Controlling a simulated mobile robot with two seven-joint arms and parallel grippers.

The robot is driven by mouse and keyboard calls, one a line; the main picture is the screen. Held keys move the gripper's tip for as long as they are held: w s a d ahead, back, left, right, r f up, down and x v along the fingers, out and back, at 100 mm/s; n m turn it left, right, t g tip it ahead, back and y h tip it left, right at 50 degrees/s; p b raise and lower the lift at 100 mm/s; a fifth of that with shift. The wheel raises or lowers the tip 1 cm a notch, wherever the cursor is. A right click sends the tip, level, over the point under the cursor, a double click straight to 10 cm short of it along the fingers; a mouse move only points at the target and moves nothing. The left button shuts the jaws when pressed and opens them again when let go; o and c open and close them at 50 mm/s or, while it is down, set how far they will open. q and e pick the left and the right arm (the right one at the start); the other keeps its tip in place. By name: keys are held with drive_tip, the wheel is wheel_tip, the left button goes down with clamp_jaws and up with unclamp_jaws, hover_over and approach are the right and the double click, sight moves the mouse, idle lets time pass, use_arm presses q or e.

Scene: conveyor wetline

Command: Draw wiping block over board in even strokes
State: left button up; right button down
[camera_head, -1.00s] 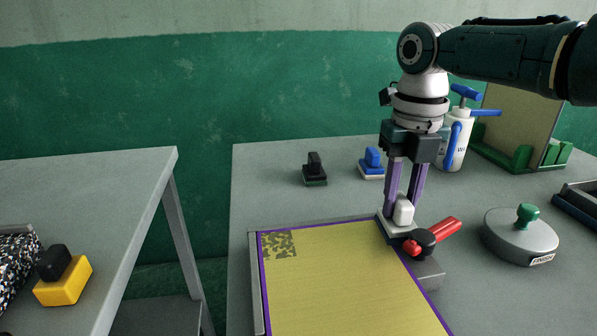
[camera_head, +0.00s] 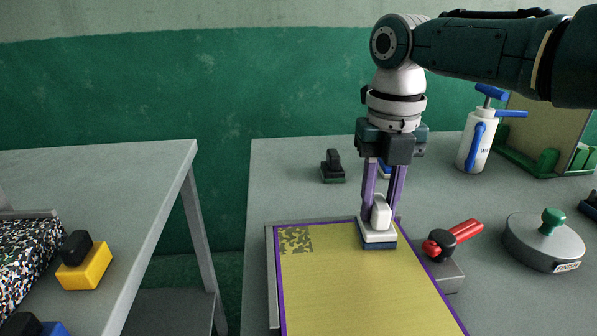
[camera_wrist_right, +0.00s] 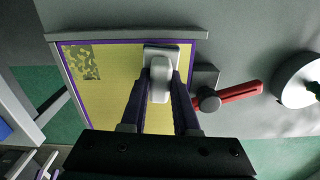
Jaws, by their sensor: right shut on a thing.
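The board (camera_head: 350,297) is yellow with a purple edge and lies flat on the grey table. A dark speckled patch (camera_head: 295,240) marks its far left corner. The wiping block (camera_head: 378,243) has a white body, a white knob and a dark blue underside. It is at the far edge of the board, right of the patch. My right gripper (camera_head: 382,208) is shut on its knob. In the right wrist view the block (camera_wrist_right: 161,56) sits between the purple fingers, over the board (camera_wrist_right: 112,95). My left gripper is not in view.
A red-handled clamp (camera_head: 453,240) stands at the board's right edge. Further right is a round grey weight with a green knob (camera_head: 545,242). Behind are a black-handled block (camera_head: 333,166), a partly hidden blue one and a white spray bottle (camera_head: 478,140). A gap separates the left table (camera_head: 120,190).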

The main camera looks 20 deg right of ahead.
drive_tip(key=shift+w+a+f+b, duration=0.1)
drive_tip(key=shift+w+a+b, duration=0.05)
drive_tip(key=shift+a, duration=0.7)
drive_tip(key=shift+w+a+b, duration=0.15)
drive_tip(key=shift+a, duration=0.65)
drive_tip(key=shift+w+a+b, duration=0.2)
drive_tip(key=shift+a+b, duration=0.15)
drive_tip(key=shift+a, duration=0.35)
drive_tip(key=shift+w+a+b, duration=0.2)
drive_tip(key=shift+a+b, duration=0.15)
drive_tip(key=shift+a, duration=0.3)
drive_tip(key=shift+w+a, duration=0.1)
drive_tip(key=shift+a, duration=0.25)
drive_tip(key=a+b, duration=0.1)
drive_tip(key=w+a+b, duration=0.1)
drive_tip(key=b, duration=0.1)
drive_tip(key=shift+a+f, duration=0.1)
drive_tip(key=shift+a, duration=0.5)
drive_tip(key=shift+r, duration=0.2)
